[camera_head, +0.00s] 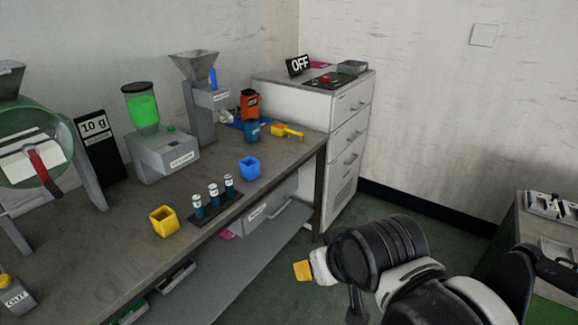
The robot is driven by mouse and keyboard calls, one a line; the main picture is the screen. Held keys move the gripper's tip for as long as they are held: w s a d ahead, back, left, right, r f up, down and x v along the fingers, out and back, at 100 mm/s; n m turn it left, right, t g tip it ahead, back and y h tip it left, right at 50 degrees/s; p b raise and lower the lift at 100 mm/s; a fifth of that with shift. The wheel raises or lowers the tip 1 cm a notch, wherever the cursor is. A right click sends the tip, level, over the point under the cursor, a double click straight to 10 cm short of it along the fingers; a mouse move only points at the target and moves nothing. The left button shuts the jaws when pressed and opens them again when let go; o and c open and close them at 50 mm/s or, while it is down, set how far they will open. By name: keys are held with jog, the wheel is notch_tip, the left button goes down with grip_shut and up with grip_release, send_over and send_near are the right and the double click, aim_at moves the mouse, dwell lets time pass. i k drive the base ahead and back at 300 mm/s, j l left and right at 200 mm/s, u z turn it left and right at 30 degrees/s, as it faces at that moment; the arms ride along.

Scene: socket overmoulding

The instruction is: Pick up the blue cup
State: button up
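The bright blue cup (250,168) stands upright on the grey workbench, near its front edge and right of the middle. It is open at the top and looks empty. My arm reaches in from the lower right, and the end with my gripper (318,268) is over the floor, in front of the bench and well apart from the cup. A small yellow-orange piece (303,271) shows at its tip; I cannot tell whether it is held or part of the gripper. The fingers are not clear enough to tell open from shut.
A rack (215,210) of several labelled vials stands left of the cup, with a yellow cup (164,222) further left. Behind are a teal container (252,131), a yellow scoop (287,131) and a green-filled dispenser (160,140). A white drawer cabinet (345,140) stands at the bench's right end.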

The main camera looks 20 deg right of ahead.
aim_at(250, 169)
jog(key=i+j, duration=0.25)
jog(key=j, duration=0.15)
jog(key=i+j, duration=0.3)
jog(key=j, duration=0.15)
jog(key=i+j, duration=0.25)
jog(key=j, duration=0.15)
jog(key=z, duration=0.05)
